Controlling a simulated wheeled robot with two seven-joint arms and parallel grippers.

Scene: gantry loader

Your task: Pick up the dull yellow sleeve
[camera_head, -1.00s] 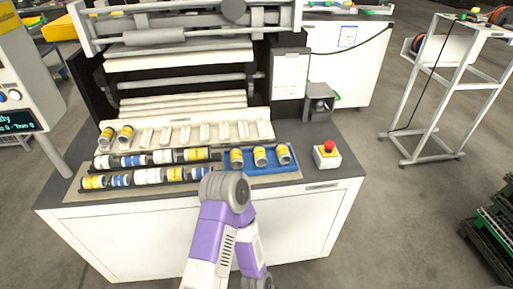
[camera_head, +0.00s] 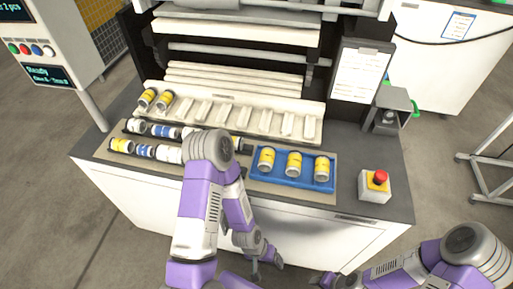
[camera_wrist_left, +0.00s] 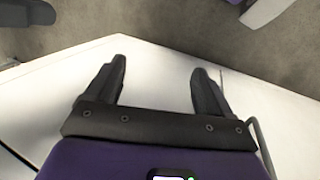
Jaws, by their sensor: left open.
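Three yellow sleeves with pale ends stand in the blue tray (camera_head: 293,180): a left one (camera_head: 266,159), a middle one (camera_head: 293,164) and a right one (camera_head: 321,169). Two more yellow sleeves (camera_head: 147,98) lean at the left end of the cream slotted rack (camera_head: 235,118). Another yellow sleeve (camera_head: 121,145) lies in the front row at left. I cannot tell which is the dull one. My left gripper (camera_head: 264,269) hangs low before the bench front, away from the sleeves; the left wrist view shows its fingers (camera_wrist_left: 158,75) apart and empty. My right gripper (camera_head: 322,279) shows only partly at the bottom edge.
White and blue sleeves (camera_head: 161,131) lie in rows at left, partly hidden by my left arm. A red stop button (camera_head: 380,177) on a white box stands at right. The bench's front edge lies between my left gripper and the tray. A control panel (camera_head: 40,50) stands at left.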

